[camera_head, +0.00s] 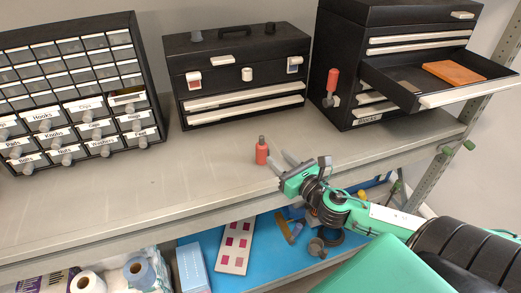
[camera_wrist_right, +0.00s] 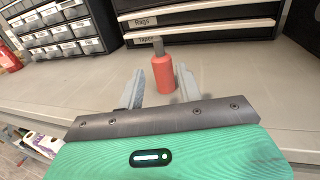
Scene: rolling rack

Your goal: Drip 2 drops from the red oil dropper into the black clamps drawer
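The red oil dropper (camera_head: 262,152) stands upright on the grey shelf top, a small red bottle with a dark cap. It also shows in the right wrist view (camera_wrist_right: 164,75). My right gripper (camera_head: 281,161) is open and low over the shelf, its fingers pointing at the dropper. In the right wrist view its fingertips (camera_wrist_right: 162,84) lie on either side of the dropper's lower body, with no clear grip on it. A black drawer (camera_head: 405,92) stands open in the right-hand chest with an orange block (camera_head: 454,73) in it. I cannot read a clamps label. My left gripper is out of view.
A small-drawer cabinet (camera_head: 75,80) stands at left and a black toolbox (camera_head: 238,60) in the middle. A red-handled item (camera_head: 332,80) is at the right-hand chest (camera_head: 345,40). The shelf left of the dropper is clear. A lower shelf (camera_head: 205,245) holds several items.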

